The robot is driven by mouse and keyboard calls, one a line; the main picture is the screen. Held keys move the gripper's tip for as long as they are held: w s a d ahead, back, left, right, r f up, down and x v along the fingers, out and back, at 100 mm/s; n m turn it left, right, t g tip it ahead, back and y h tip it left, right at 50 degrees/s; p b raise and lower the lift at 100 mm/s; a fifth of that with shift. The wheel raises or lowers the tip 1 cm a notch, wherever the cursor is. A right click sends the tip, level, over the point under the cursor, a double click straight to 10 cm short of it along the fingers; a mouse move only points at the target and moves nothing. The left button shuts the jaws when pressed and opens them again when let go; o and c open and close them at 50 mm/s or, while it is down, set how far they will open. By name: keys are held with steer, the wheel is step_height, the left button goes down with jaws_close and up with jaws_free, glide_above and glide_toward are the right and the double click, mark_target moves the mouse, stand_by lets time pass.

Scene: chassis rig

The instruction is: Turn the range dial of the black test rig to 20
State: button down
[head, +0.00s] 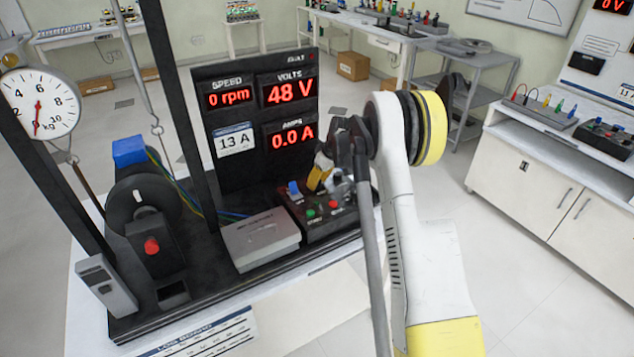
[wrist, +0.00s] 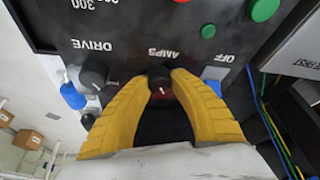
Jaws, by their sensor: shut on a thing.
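The black test rig (head: 260,190) stands on a white table, with its control panel (head: 322,229) at its front right. In the wrist view the panel lettering is upside down. My gripper (wrist: 160,85) has its two yellow fingertips against a small black knob (wrist: 158,73) at the AMPS label, one on each side. The knob has a short light pointer mark. No number 20 is legible around it. In the head view my gripper (head: 318,178) is over the panel, and my arm hides part of it. A second dark knob (wrist: 95,73) sits beside the DRIVE label.
A green button (wrist: 264,9), a red button (head: 333,205) and blue switch caps (wrist: 73,96) are close by. The display board (head: 265,105) reads 0 rpm, 48 V and 0.0 A, with a 13 A card. A grey box (head: 260,240) lies left of the panel.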

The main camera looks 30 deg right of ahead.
steer(key=m+h, duration=0.1)
steer(key=m, duration=0.2)
steer(key=m+h+b, duration=0.1)
steer(key=m, duration=0.2)
steer(key=shift+a+m+h, duration=0.1)
steer(key=shift+m+h, duration=0.2)
steer(key=shift+m, duration=0.1)
steer(key=m, duration=0.2)
steer(key=m+h, duration=0.1)
steer(key=m, duration=0.1)
steer(key=shift+m+g+h+b, duration=0.3)
steer(key=shift+m, duration=0.1)
steer(key=c, duration=1.1)
jaws_free()
steer(key=v, duration=1.2)
